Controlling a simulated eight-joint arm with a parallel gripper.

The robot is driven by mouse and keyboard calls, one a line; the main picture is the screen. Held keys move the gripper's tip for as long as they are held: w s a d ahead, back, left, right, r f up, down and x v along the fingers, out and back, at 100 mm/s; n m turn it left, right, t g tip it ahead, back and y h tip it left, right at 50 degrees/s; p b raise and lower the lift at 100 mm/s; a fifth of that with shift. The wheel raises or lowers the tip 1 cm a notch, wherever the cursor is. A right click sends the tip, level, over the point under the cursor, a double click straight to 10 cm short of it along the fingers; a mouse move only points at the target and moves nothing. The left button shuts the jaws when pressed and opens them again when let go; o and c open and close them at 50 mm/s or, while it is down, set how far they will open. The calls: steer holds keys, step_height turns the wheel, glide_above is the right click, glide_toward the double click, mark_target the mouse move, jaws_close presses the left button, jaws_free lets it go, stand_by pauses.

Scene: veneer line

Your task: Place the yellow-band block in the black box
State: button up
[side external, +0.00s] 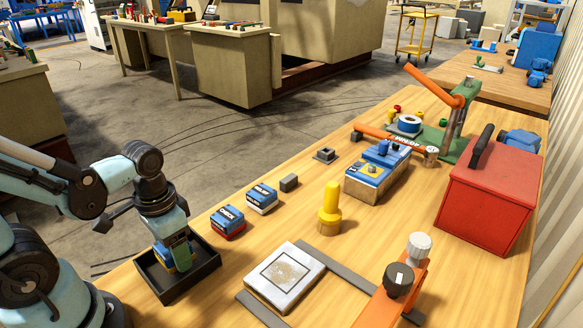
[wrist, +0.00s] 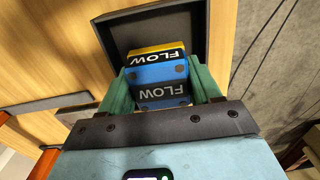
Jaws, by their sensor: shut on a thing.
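The yellow-band block, blue with FLOW lettering, shows in the wrist view (wrist: 158,73) between the green fingers of my gripper (wrist: 161,88). My gripper (side external: 178,252) is shut on it. In the side external view, the block (side external: 162,257) is partly hidden behind the fingers. It is within the outline of the black box (side external: 196,284), a shallow open tray at the table's near left edge. In the wrist view, the black box (wrist: 195,25) lies beyond the block. I cannot tell whether the block touches the box floor.
Two blue CHECK blocks, one red-based (side external: 228,223) and one white-based (side external: 262,198), stand right of the box. A red toolbox (side external: 490,195) stands at the right.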

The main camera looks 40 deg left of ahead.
steer(key=shift+f, duration=1)
steer(key=shift+f, duration=0.2)
steer(key=o, duration=1.1)
steer(key=shift+o, duration=0.2)
steer(key=shift+r, duration=0.15)
steer(key=shift+r, duration=5.85)
steer(key=w+d+r+t, duration=0.1)
steer(key=w+d+t, duration=0.1)
steer(key=w+t, duration=0.5)
steer(key=shift+w+r, duration=0.15)
steer(key=shift+w, duration=0.95)
